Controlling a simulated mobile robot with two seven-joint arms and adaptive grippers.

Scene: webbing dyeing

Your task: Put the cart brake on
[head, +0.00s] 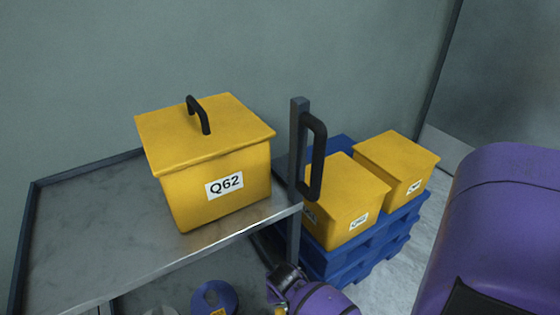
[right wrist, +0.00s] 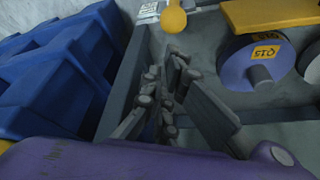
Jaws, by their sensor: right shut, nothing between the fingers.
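The cart (head: 110,240) has a grey top with a dark rim, and a black handle (head: 318,160) stands on its right corner post. In the right wrist view, a yellow ball knob (right wrist: 173,18) sits beside a white labelled plate (right wrist: 148,9) on the cart's lower part; it looks like the brake lever's knob, though the lever is mostly hidden. My right gripper (right wrist: 174,55) is shut and empty, with its fingertips just short of the knob in the picture. In the head view my right gripper (head: 284,288) is low beside the cart's right corner. My left gripper is not in view.
A yellow lidded box marked Q62 (head: 215,165) stands on the cart top. Blue spools (head: 213,298) lie on the lower shelf, one marked Q15 (right wrist: 258,65). Yellow boxes (head: 345,200) stand on blue pallets (head: 375,250) close to the right of the cart.

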